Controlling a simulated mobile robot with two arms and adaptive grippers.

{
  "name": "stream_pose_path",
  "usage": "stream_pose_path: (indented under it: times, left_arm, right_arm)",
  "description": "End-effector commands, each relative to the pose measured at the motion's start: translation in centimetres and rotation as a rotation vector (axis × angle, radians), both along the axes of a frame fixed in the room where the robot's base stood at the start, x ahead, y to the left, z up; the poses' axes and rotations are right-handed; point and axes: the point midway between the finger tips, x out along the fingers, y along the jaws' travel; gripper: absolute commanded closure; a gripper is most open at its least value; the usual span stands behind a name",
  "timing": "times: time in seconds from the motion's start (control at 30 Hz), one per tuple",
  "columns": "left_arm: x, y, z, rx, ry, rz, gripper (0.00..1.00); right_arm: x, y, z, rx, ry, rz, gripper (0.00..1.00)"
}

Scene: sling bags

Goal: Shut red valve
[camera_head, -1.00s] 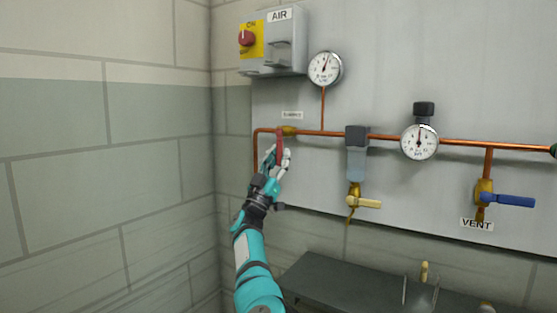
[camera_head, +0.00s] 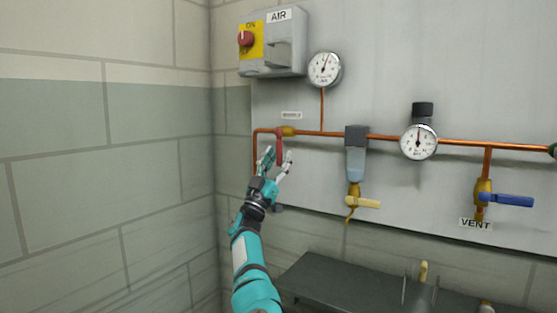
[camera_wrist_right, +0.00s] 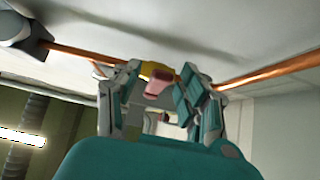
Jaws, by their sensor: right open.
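The red valve has a brass body (camera_head: 288,131) on the copper pipe, and its red handle (camera_head: 279,149) hangs straight down from it, across the pipe's run. My right gripper (camera_head: 275,160) is open just below the valve, with its fingers on either side of the handle's lower part. In the right wrist view the red handle end (camera_wrist_right: 158,84) shows between the two spread fingers (camera_wrist_right: 160,95), with the brass body (camera_wrist_right: 157,68) behind it. I cannot tell whether a finger touches the handle. My left gripper is not in view.
Copper pipe (camera_head: 390,137) runs along the grey panel (camera_head: 390,80). A gauge (camera_head: 325,69), a filter unit (camera_head: 356,150) with a yellow lever (camera_head: 365,203), and a blue vent handle (camera_head: 508,200) are to the right. A dark shelf (camera_head: 330,283) lies below. The block wall is at left.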

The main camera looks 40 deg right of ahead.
Motion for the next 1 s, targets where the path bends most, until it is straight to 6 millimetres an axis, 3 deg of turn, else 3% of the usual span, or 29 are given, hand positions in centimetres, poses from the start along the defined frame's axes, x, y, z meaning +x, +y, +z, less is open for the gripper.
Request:
stream_pose_path:
  times: [0.5, 0.7, 1.0]
  left_arm:
    - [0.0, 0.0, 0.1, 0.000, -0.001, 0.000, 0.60]
    - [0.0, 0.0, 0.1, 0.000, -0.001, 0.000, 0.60]
    - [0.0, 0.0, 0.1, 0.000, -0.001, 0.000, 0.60]
  right_arm:
    - [-2.5, 6.5, -7.0, 0.003, 0.001, 0.003, 0.58]
    - [-3.0, 7.6, -8.2, 0.002, 0.000, 0.002, 0.58]
    - [-3.0, 7.8, -8.3, 0.002, 0.000, 0.002, 0.58]
